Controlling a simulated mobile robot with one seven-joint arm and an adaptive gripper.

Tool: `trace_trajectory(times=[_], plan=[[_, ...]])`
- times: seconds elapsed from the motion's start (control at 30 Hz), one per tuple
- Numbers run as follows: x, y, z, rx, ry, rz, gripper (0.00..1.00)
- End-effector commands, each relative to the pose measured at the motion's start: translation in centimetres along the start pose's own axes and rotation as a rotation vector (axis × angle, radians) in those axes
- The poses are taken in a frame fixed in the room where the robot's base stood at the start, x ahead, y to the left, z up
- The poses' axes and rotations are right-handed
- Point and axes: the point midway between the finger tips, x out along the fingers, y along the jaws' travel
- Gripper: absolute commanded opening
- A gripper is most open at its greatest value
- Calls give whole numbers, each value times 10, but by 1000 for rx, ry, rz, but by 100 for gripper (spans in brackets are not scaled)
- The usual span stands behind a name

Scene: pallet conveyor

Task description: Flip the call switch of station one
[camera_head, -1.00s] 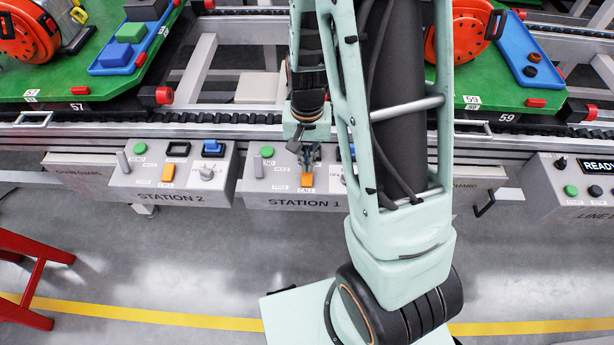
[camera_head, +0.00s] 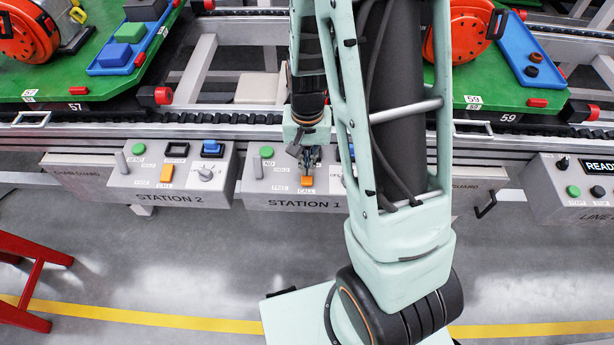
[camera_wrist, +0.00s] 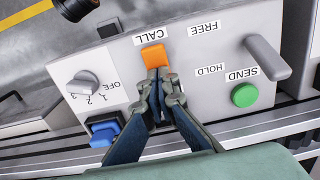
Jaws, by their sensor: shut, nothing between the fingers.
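The station 1 panel (camera_head: 283,199) is a grey box on the conveyor's front rail. Its orange call switch (camera_head: 307,181) shows just in front of my gripper (camera_head: 309,163). In the wrist view the orange switch (camera_wrist: 154,56) sits below the CALL label, and my shut gripper (camera_wrist: 160,78) has its fingertips right at the switch's near edge. The fingers hide part of that edge, so I cannot tell whether they touch it. Nothing is held.
On the same panel are a green SEND button (camera_wrist: 245,94), a grey lever (camera_wrist: 266,58), a rotary knob (camera_wrist: 85,84) and a blue switch (camera_wrist: 105,132). The station 2 panel (camera_head: 170,197) stands to the left. A red stand (camera_head: 35,265) is at lower left.

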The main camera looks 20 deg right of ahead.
Motion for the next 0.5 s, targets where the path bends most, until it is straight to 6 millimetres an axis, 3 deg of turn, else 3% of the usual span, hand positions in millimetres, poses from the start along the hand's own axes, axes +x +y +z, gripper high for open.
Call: trace_trajectory(times=[0.5], plan=[[-42, 0, 0, 0, 1, -1, 0]])
